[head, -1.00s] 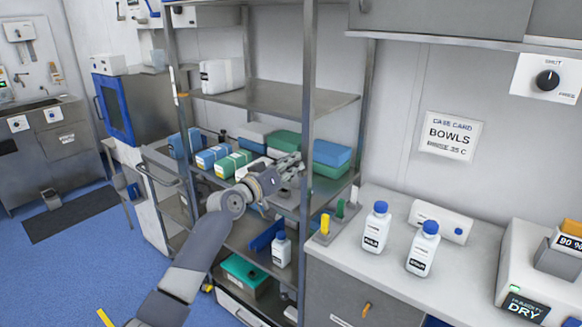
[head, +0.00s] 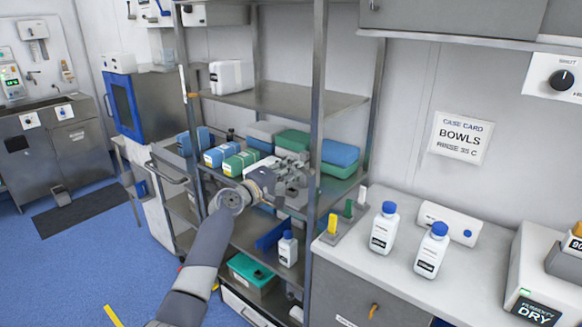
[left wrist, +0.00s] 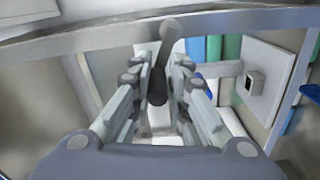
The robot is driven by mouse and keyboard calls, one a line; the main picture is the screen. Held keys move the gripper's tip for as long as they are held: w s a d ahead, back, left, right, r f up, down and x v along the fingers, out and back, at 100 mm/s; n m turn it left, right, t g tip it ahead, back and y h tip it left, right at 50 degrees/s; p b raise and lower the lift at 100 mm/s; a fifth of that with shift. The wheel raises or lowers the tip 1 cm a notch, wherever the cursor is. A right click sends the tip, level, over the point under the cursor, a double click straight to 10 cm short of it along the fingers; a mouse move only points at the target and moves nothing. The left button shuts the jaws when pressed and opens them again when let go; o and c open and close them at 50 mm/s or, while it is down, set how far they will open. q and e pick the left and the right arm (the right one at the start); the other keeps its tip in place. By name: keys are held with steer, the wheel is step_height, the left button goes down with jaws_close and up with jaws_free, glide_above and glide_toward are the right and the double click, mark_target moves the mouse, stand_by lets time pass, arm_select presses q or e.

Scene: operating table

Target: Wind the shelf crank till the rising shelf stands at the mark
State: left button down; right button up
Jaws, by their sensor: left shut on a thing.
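A metal shelf rack (head: 319,110) stands in the middle of the head view. Its upper shelf (head: 285,100) carries a white container, and the shelf below carries green, blue and white boxes. My left gripper (head: 293,180) is at the rack's front, in front of the box shelf. In the left wrist view its fingers (left wrist: 158,90) are closed around a dark cylindrical crank handle (left wrist: 157,93) on a grey arm. The gripper hides the crank in the head view. I cannot make out the mark for certain; a small orange and white tag (head: 193,95) sits on the left post. My right gripper is not in view.
A counter (head: 400,265) at the right holds two white bottles with blue caps (head: 384,228) and a small stand with coloured pegs (head: 333,224). A lower shelf holds a bottle (head: 287,248) and a teal box (head: 250,268). Blue floor (head: 90,250) at left is open.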

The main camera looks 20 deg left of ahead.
arm_select(q)
steer(key=n, duration=0.3)
steer(key=shift+d+f, duration=0.1)
steer(key=shift+f, duration=0.05)
steer(key=shift+n+p, duration=0.3)
steer(key=shift+w, duration=0.1)
steer(key=c, duration=1.6)
jaws_free()
steer(key=shift+f, duration=0.2)
steer(key=shift+s+a, duration=0.25)
steer(key=shift+s, duration=0.15)
steer(key=v, duration=1.1)
steer(key=shift+s+d+r, duration=0.1)
steer(key=shift+s, duration=0.05)
